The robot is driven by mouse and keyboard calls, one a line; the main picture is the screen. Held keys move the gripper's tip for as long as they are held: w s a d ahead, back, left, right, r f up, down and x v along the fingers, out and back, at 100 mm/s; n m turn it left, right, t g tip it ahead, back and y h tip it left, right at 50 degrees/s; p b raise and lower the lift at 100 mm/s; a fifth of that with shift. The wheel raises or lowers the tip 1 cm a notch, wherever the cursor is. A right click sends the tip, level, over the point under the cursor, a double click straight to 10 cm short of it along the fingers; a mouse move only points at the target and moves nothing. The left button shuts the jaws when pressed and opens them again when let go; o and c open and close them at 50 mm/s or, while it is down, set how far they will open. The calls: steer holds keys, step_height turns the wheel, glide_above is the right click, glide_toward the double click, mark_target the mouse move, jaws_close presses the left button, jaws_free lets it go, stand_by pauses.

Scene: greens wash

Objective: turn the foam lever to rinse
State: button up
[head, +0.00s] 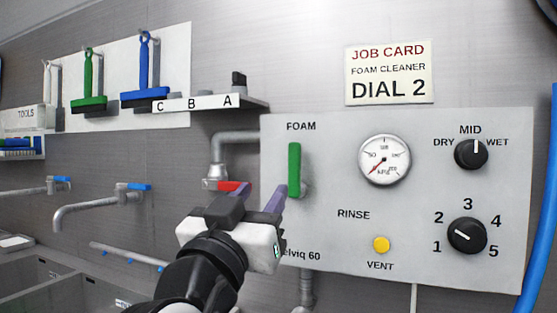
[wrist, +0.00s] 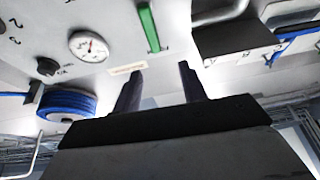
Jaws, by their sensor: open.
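The foam lever (head: 294,168) is a green handle on the grey panel. It stands upright, pointing up at the word FOAM; the word RINSE is printed lower down to its right. The lever also shows at the top of the wrist view (wrist: 149,27). My gripper (head: 258,192) is open and empty, just left of and below the lever's lower end. In the wrist view the two dark fingers (wrist: 160,72) stand apart, with the lever beyond their tips and no visible contact.
The panel (head: 340,130) also carries a gauge (head: 384,160), a DRY-MID-WET knob (head: 471,154), a numbered dial (head: 467,236) and a yellow vent button (head: 381,244). A red handle (head: 234,186) on a pipe is close to my gripper. A shelf (head: 215,102) juts out at upper left.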

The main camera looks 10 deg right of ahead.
mark_target(293, 158)
steer(key=shift+m+g+h, duration=0.3)
steer(key=p+x, duration=0.1)
steer(key=x, duration=0.5)
steer(key=p+x, duration=0.2)
steer(key=x, duration=0.4)
steer(key=shift+d+r+p, duration=0.15)
steer(key=shift+d+p, duration=0.15)
steer(key=shift+d, duration=0.2)
steer(key=shift+x, duration=0.85)
steer(key=shift+w, duration=0.1)
jaws_close()
